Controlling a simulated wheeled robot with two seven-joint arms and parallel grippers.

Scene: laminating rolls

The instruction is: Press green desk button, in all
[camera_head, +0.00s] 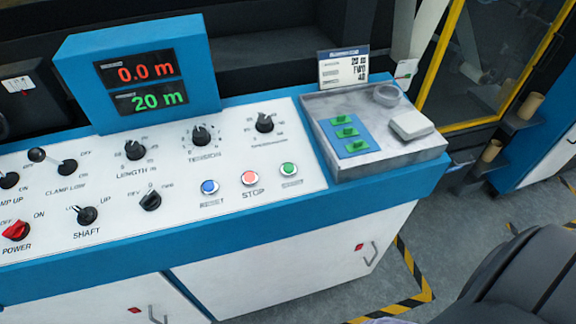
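The green desk button (289,169) is a round green cap in a pale ring, at the right end of the row of push buttons on the white control panel (245,225). To its left are a red-orange stop button (250,178) and a blue button (210,187). Nothing covers the green button, and nothing touches it. Whether it is pressed in cannot be told. Neither of my grippers is in view.
A grey tray (340,172) right of the buttons holds a blue plate (358,146) with green pieces, a ring and a pale block. Several knobs and levers stand on the panel. A display (150,88) reads 0.0 m and 20 m. Space above the buttons is clear.

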